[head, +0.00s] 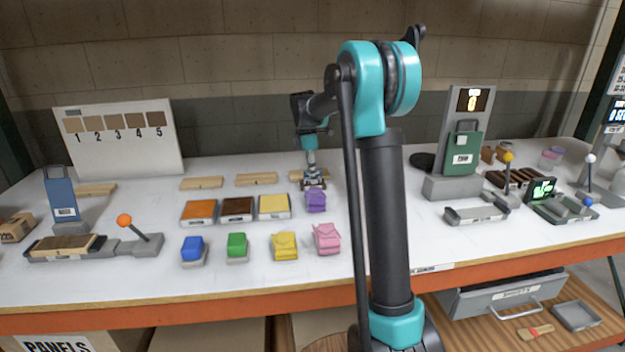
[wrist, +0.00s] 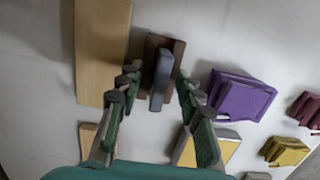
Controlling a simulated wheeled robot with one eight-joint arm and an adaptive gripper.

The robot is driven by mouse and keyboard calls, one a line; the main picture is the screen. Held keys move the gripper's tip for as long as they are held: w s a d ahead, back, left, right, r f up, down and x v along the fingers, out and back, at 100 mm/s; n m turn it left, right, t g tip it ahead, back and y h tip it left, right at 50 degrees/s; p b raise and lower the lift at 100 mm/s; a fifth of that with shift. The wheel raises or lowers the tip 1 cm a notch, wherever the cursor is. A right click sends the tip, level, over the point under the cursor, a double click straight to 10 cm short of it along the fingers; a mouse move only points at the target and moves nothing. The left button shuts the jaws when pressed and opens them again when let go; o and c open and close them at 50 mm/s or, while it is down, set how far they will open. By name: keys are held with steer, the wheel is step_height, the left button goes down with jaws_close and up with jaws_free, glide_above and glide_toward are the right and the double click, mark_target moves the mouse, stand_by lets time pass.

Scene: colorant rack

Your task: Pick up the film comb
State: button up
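The film comb appears to be the small dark brown block with an upright grey grip (wrist: 162,76), seen in the wrist view between my gripper's fingers. My gripper (wrist: 157,82) is open, with one finger on each side of the grey grip; I cannot tell whether either touches it. In the head view my gripper (head: 312,178) points down at the back of the white table, over the comb, which is mostly hidden there.
A pale wooden block (wrist: 102,50) lies close left of the comb in the wrist view. A purple pouch-shaped piece (wrist: 240,97) stands close right; it also shows in the head view (head: 316,201). Orange, brown and yellow trays (head: 274,206) lie nearer the front.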

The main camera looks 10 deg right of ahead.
jaws_close()
stand_by(0.5)
